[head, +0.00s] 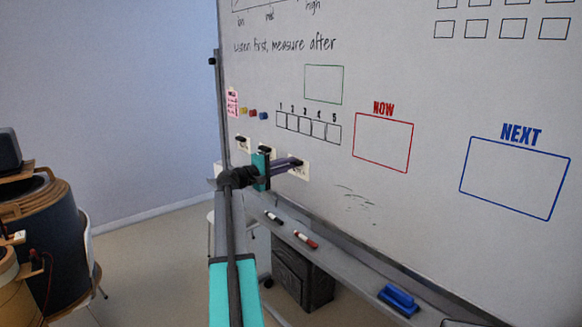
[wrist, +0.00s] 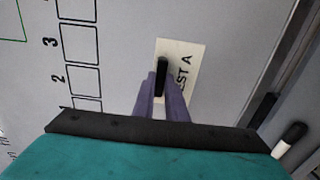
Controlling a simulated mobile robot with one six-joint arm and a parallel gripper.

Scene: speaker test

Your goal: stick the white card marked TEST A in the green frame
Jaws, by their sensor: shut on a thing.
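The white card marked TEST A (wrist: 178,52) shows in the wrist view with only "ST A" readable; my fingers hide the rest. A black magnet bar (wrist: 162,68) sits on it. My gripper (wrist: 161,88) is shut on this bar, a purple finger on each side. In the head view the card (head: 304,172) is at the lower left of the whiteboard, below the numbered boxes. I cannot tell whether it touches the board. The green frame (head: 342,85) is drawn higher up, above the numbered boxes, and is empty. Its corner shows in the wrist view (wrist: 24,30).
Two other white cards with black bars, a left one (head: 243,146) and a middle one (head: 264,150), are on the board left of my gripper. Red NOW (head: 383,115) and blue NEXT (head: 515,140) frames are to the right. Markers (head: 305,239) and a blue eraser (head: 399,298) lie on the tray.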

